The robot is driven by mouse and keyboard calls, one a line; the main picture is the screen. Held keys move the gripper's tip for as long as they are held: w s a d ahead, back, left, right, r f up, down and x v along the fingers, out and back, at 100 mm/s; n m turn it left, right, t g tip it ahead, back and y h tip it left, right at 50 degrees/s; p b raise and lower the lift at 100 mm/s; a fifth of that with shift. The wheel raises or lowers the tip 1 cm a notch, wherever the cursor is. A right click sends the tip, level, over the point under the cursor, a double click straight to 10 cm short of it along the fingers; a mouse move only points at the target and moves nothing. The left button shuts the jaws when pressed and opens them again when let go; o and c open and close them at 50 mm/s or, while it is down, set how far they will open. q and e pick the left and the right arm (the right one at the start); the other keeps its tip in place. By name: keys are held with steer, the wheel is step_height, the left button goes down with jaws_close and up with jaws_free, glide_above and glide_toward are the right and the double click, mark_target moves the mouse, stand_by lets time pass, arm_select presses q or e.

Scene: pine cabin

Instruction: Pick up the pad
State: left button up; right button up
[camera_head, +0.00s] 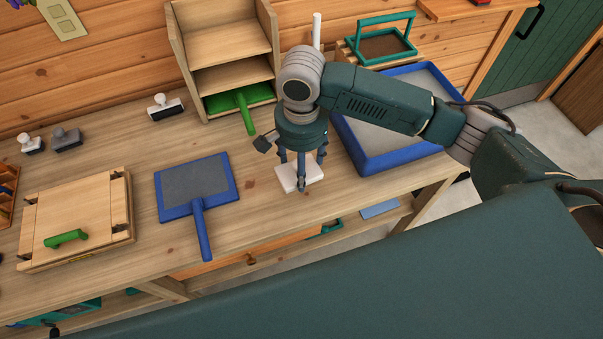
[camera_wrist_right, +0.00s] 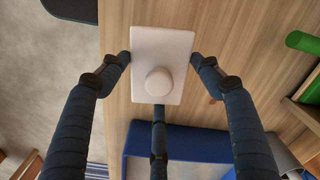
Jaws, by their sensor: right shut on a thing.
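The pad (camera_head: 287,181) is a white rectangular block near the front edge of the wooden bench. The right wrist view shows its flat face (camera_wrist_right: 148,46) with a round white knob in the middle. My right gripper (camera_head: 302,180) points straight down over it. My left gripper is not in view.
A blue-framed grey paddle (camera_head: 196,183) lies left of the pad. A blue tray (camera_head: 385,160) stands to the right. A wooden shelf unit (camera_head: 180,50) with a green-handled scoop (camera_head: 243,108) is behind. A wooden press board (camera_head: 100,205) and several stamps (camera_head: 165,105) are further left.

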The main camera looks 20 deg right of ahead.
step_height(320, 180, up, 15)
steer(key=shift+f, duration=0.1)
